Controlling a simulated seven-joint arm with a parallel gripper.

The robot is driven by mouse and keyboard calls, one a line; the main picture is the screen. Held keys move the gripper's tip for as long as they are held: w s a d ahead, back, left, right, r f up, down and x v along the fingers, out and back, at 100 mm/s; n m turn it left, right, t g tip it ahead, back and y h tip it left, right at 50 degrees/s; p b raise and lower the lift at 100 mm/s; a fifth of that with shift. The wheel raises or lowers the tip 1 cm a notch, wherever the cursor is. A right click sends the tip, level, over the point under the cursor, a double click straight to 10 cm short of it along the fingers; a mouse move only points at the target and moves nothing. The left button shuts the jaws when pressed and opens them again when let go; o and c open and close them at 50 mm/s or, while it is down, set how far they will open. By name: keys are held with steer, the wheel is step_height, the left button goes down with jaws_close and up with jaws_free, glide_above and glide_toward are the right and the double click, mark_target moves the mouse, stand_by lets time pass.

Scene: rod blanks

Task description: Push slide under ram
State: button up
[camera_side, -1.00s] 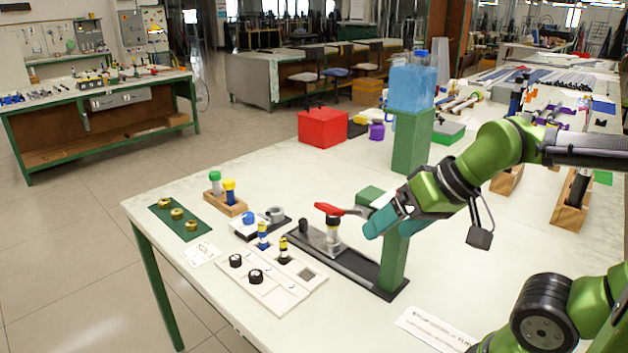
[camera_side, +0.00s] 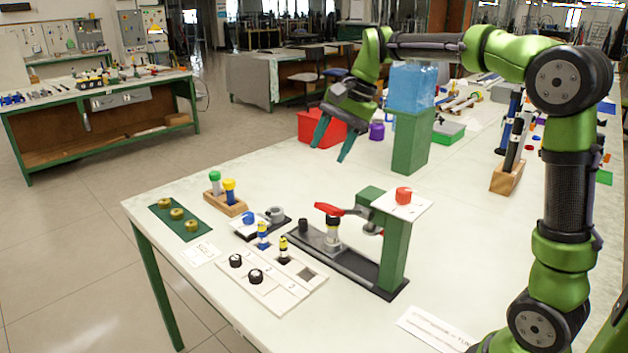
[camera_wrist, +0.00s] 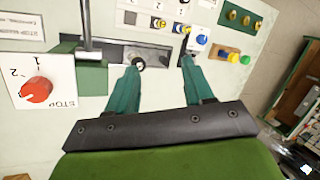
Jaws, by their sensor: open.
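The press is a green column (camera_side: 395,255) on a black base rail (camera_side: 375,280). A grey slide (camera_side: 318,246) sits on the rail left of the column, bearing an upright rod blank (camera_side: 333,232) in a holder. A red lever handle (camera_side: 330,209) is just above the rod. The ram (camera_side: 372,229) appears under the press head, right of the rod. A red knob (camera_side: 403,195) sits on a white plate on top; it also shows in the wrist view (camera_wrist: 36,90). My gripper (camera_side: 332,145) is open and empty, high above the table behind the press; its fingers (camera_wrist: 161,65) point down.
A wooden stand (camera_side: 235,209) and a green mat with brass rings (camera_side: 160,212) are at left. A red box (camera_side: 310,128) and a blue bin on a green post (camera_side: 410,140) stand behind.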

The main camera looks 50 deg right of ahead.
steer(key=w+d+f+m+g, duration=0.2)
steer(key=w+d+f+m, duration=0.3)
steer(key=w, duration=0.3)
steer(key=m+y, duration=0.2)
steer(key=m, duration=0.1)
glide_toward(303, 220)
steer(key=x, duration=1)
steer(key=shift+a+f, duration=0.1)
jaws_close()
